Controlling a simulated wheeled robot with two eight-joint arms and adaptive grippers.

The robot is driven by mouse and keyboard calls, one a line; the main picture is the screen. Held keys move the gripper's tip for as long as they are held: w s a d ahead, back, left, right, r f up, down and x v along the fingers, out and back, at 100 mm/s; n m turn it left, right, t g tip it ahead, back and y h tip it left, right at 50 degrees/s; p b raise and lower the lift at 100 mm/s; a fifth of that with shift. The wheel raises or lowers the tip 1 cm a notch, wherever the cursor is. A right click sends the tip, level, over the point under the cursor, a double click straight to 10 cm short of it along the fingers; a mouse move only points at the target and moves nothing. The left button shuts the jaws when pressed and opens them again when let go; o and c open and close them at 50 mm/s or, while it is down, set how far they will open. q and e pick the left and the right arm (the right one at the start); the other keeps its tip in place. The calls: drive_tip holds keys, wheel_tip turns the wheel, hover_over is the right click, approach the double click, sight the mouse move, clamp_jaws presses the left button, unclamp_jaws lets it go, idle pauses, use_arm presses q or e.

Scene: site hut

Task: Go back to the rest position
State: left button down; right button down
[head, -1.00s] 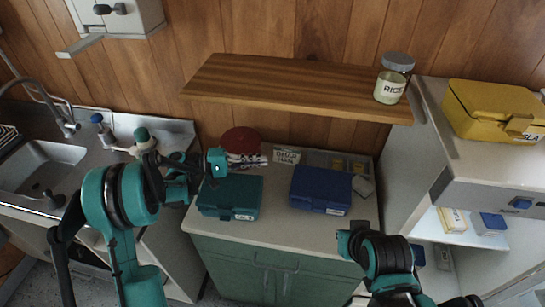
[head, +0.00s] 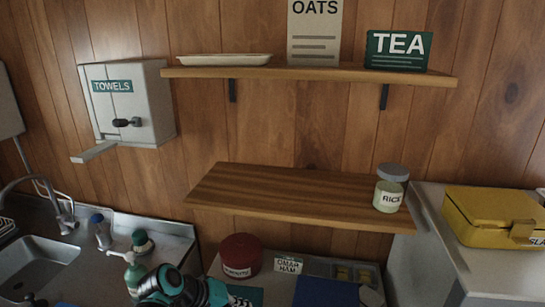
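My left arm shows only as a teal and black piece at the bottom edge in the head view, left of centre, in front of the counter. Its fingertips cannot be made out, so I cannot tell if it is open or shut. My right gripper is out of view.
A lower shelf (head: 290,196) holds a RICE jar (head: 389,190). An upper shelf (head: 270,72) holds a tray, OATS and TEA (head: 398,50). A towel dispenser (head: 127,105) hangs left. A red tin (head: 240,256) stands below; a yellow case (head: 495,217) is right.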

use_arm(q)
drive_tip(key=s+a+f+m+t+y, duration=0.2)
drive_tip(key=s+a+y, duration=0.4)
drive_tip(key=s+a, duration=0.4)
drive_tip(key=shift+s+a+f+m+t+y, duration=0.2)
drive_tip(key=shift+s+m+t+y, duration=0.2)
drive_tip(key=shift+s, duration=0.55)
idle(1.4)
